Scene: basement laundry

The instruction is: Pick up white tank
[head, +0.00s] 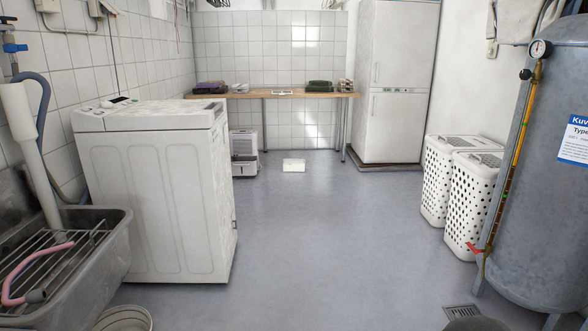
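A small white, box-like object (293,165), which looks like the white tank, lies on the floor in front of the table at the back. It stands clear of other things, and its details are too small to make out. Just left of it, under the table's left end, is a white appliance like a dehumidifier (244,145), with a dark opening low on its front. My gripper is not in view, so I cannot tell what state it is in.
A white washing machine (165,195) and grey sink (105,240) stand on the left. The wooden table (240,95) is at the back, a white fridge (399,85) beside it. White perforated hampers (470,205) and a grey boiler (545,170) line the right. The central floor is clear.

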